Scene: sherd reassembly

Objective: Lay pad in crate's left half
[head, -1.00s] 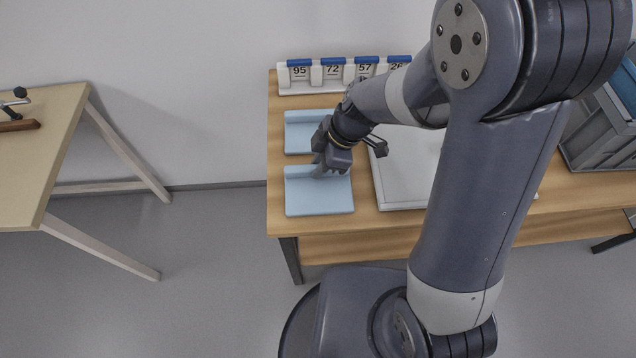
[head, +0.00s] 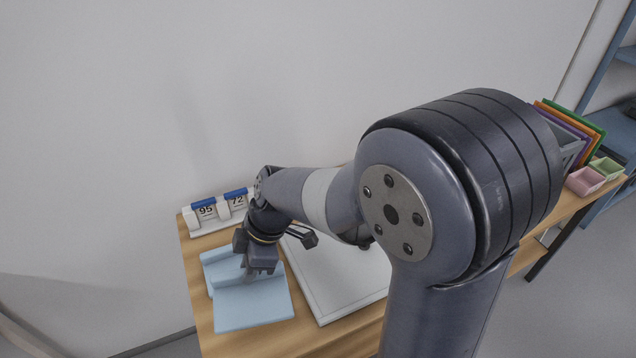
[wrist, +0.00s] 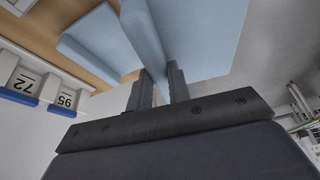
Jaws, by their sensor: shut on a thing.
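A light blue pad (head: 255,308) with a raised lip is at the left end of the wooden table. My gripper (head: 248,277) is shut on this pad's lip; in the wrist view the fingers (wrist: 160,80) close on its lip, with its flat part (wrist: 208,35) beyond. The head view does not settle whether it is clear of the table. A second light blue pad (head: 222,266) lies just behind, partly covered; it also shows in the wrist view (wrist: 95,45). A grey crate (head: 567,145) shows only as a small piece behind my arm at right; its left half is hidden.
A shallow white tray (head: 325,280) lies right of the pads. A rack with numbered cards (head: 222,208) stands along the wall side. Coloured panels (head: 575,122) and pink (head: 584,181) and green (head: 607,168) bins are far right. My arm hides much of the table.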

